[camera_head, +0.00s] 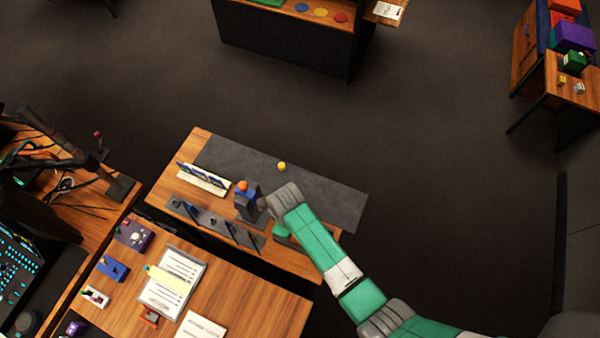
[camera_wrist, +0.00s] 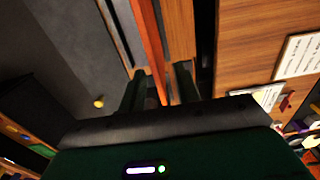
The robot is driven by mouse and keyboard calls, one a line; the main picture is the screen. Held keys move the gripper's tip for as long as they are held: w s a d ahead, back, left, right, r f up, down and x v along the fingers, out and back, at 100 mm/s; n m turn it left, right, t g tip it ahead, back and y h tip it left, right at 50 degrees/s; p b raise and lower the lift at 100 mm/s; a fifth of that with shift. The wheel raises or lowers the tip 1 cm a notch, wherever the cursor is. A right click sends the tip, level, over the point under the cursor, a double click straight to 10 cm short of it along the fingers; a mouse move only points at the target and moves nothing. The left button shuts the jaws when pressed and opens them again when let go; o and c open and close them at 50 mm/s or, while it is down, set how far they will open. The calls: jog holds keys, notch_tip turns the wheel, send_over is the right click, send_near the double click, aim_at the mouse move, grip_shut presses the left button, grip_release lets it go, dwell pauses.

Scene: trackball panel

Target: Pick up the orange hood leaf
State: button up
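In the wrist view a thin orange panel (camera_wrist: 150,35), which looks like the hood leaf, runs down from the top edge to between my fingers. My gripper (camera_wrist: 160,80) has its two dark green fingers apart, one on each side of the panel's lower end. A gap shows between the panel and the right finger. I cannot tell whether the left finger touches it. In the head view my arm reaches over the wooden bench (camera_head: 180,190), and the fingers and leaf cannot be made out there. A small orange round piece (camera_head: 242,186) shows on a dark upright unit (camera_head: 248,205).
A grey mat (camera_head: 325,190) lies along the bench's far side with a yellow ball (camera_head: 282,166) on it. Upright dark panels (camera_head: 232,229) and a white rack (camera_head: 203,179) stand left of my arm. A nearer desk holds a clipboard (camera_head: 172,280) and small devices.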

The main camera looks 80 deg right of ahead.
jog(key=f, duration=0.5)
jog(key=shift+d, duration=0.2)
grip_shut()
